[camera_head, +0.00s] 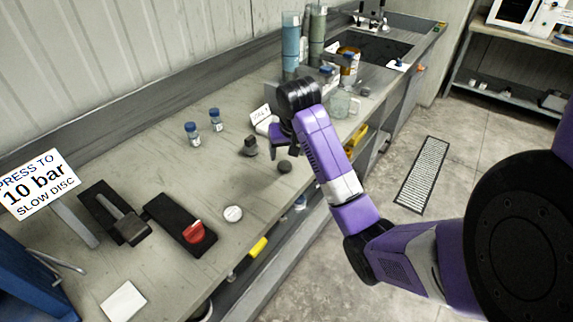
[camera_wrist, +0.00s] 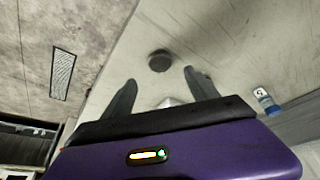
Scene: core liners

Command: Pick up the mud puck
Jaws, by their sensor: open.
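The mud puck, a small dark round lump (camera_head: 284,167), lies on the grey bench near its front edge. In the wrist view the puck (camera_wrist: 159,60) shows as a dark disc beyond the fingertips, roughly centred between them. My gripper (camera_head: 262,150) is above the bench just behind the puck, apart from it. In the wrist view my gripper (camera_wrist: 159,79) has its two dark fingers spread, with nothing held between them. In the head view the fingers are small and partly hidden by my wrist.
Two blue-capped vials (camera_head: 192,133) (camera_head: 216,119) stand farther back. A white round disc (camera_head: 233,214) and a black holder with a red part (camera_head: 193,231) lie to the left. A clear mug (camera_head: 343,104) stands right of my wrist. Bare bench surrounds the puck.

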